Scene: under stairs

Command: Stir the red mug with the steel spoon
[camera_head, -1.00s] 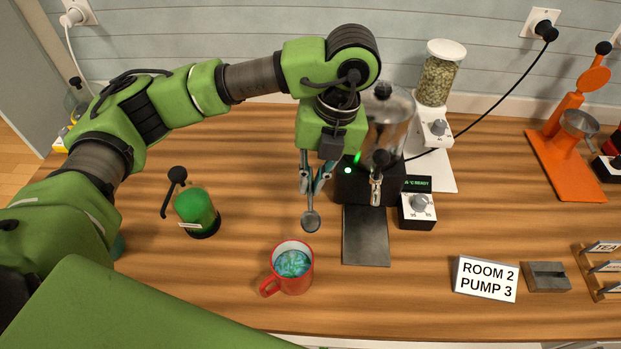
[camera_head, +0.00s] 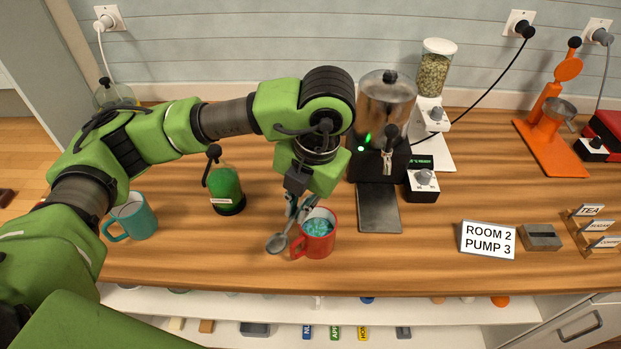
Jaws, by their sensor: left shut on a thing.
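The red mug (camera_head: 316,243) stands upright near the front of the wooden counter, with bluish-green contents in it and its handle to the left. My left gripper (camera_head: 296,212) is just behind and to the left of the mug's rim, shut on the steel spoon (camera_head: 277,243). The spoon points down and its bowl shows outside the mug, left of it by the handle. I cannot tell whether the spoon touches the handle. My right gripper is not in view.
A teal mug (camera_head: 133,217) and a green pump bottle (camera_head: 226,188) stand to the left. A metal dispenser (camera_head: 385,105) with a grey tray (camera_head: 379,208) stands behind right. A ROOM 2 PUMP 3 sign (camera_head: 487,240) is further right. The counter's front edge is close to the mug.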

